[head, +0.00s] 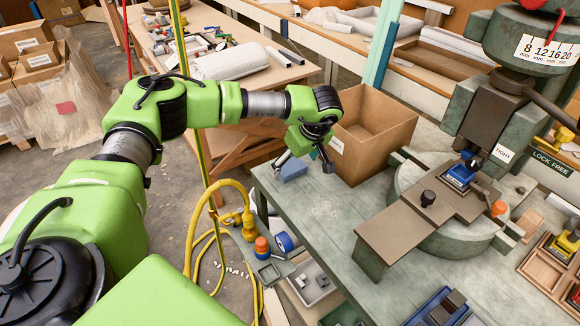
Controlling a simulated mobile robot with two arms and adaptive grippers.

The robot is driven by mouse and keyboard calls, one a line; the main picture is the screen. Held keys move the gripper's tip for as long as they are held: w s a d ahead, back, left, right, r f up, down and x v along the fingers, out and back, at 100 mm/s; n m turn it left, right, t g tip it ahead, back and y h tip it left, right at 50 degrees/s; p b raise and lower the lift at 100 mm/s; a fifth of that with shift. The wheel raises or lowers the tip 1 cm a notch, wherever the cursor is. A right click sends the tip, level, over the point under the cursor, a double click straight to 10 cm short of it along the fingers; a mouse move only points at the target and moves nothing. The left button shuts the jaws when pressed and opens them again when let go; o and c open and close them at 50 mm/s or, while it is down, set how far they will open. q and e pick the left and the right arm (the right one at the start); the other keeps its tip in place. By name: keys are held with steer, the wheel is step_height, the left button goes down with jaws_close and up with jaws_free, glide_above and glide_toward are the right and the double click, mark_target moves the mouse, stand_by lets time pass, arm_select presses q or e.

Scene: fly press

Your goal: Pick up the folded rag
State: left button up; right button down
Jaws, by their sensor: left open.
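A blue folded cloth, which looks like the folded rag (292,170), lies on the grey-green bench top (330,215) near its left end, just left of a cardboard box. My left gripper (304,163) reaches in from the left, pointing down over the rag. Its two dark fingers are spread apart, one at the rag's left and one to its right, with nothing seen between them at their height. I cannot tell how far above the rag the fingertips are. My right gripper does not show.
The open cardboard box (378,140) stands close to the right of my left gripper. The fly press (440,205) fills the bench's right side. A yellow hose (190,245) hangs at the bench's left end. The bench top in front of the rag is clear.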

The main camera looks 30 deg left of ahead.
arm_select(q)
steer(key=x, duration=0.2)
steer(key=shift+a+f, duration=0.15)
steer(key=shift+f, duration=0.15)
steer(key=c, duration=1.3)
steer(key=shift+r, duration=0.2)
steer(key=shift+r+p, duration=0.55)
steer(key=shift+p, duration=0.05)
step_height(320, 180, up, 2)
steer(key=shift+r+p, duration=0.2)
steer(key=shift+p, duration=0.7)
steer(key=s+d+r+p, duration=0.7)
steer(key=s+r+p, duration=0.2)
steer(key=s, duration=0.3)
steer(key=shift+r+p, duration=0.15)
steer(key=shift+p, duration=0.15)
